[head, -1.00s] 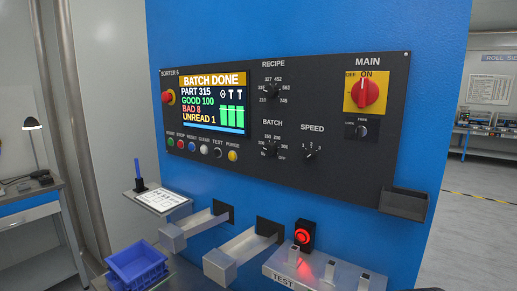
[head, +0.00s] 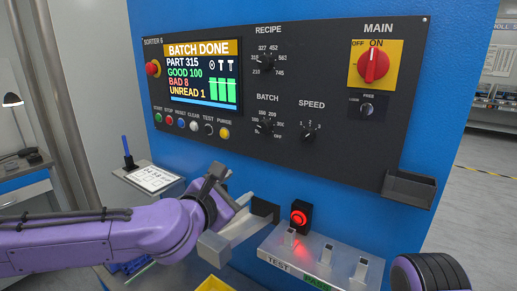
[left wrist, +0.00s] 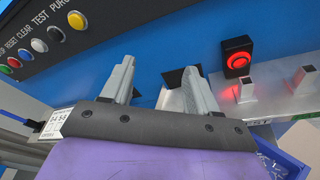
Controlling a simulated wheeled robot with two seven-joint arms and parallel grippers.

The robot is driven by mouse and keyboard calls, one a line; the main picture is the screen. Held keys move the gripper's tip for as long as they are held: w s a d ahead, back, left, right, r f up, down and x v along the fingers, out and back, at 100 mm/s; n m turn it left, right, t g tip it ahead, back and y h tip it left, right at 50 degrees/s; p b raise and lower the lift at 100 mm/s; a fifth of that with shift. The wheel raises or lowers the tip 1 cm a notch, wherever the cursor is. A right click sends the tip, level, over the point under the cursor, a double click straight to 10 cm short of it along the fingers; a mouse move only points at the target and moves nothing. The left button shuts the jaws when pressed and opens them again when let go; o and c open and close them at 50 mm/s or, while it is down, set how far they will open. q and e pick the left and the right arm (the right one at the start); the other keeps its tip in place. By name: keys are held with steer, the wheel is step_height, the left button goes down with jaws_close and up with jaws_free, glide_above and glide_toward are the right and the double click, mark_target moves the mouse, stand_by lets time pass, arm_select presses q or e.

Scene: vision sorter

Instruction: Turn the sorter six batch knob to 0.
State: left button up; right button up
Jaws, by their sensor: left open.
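The batch knob (head: 265,127) is a small black knob under the label BATCH on the black sorter 6 panel (head: 350,150). Numbers, among them 100 and 200, ring it; its pointer is too small to read surely. The screen (head: 200,75) shows BATCH DONE, PART 315, GOOD 100, BAD 8, UNREAD 1. My left gripper (head: 226,186) is open and empty, below and left of the batch knob, apart from it. In the left wrist view its two fingers (left wrist: 160,70) stand apart before the blue front; the batch knob is out of that view. My right gripper is not seen.
The recipe knob (head: 266,62) is above and the speed knob (head: 309,133) to the right. Buttons (head: 195,127) line the panel's lower left. A lit red button (head: 299,217), metal chutes and a grey holder (head: 410,188) jut out below. The red main switch (head: 373,65) is upper right.

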mark_target(262, 128)
arm_select(q)
step_height(262, 128, up, 10)
steer(key=s+n+t+h, duration=0.1)
steer(key=n+h, duration=0.1)
steer(key=n, duration=0.2)
steer(key=shift+n, duration=0.4)
steer(key=p+x, duration=0.1)
steer(key=x, duration=0.2)
steer(key=p+x, duration=0.1)
steer(key=x, duration=0.2)
steer(key=r+p+x, duration=0.1)
steer(key=x, duration=0.2)
steer(key=shift+w+d+p, duration=0.25)
steer(key=shift+d+p, duration=0.05)
steer(key=shift+w+d+f, duration=0.1)
steer(key=shift+w+d, duration=0.05)
steer(key=shift+w, duration=0.15)
steer(key=c, duration=1)
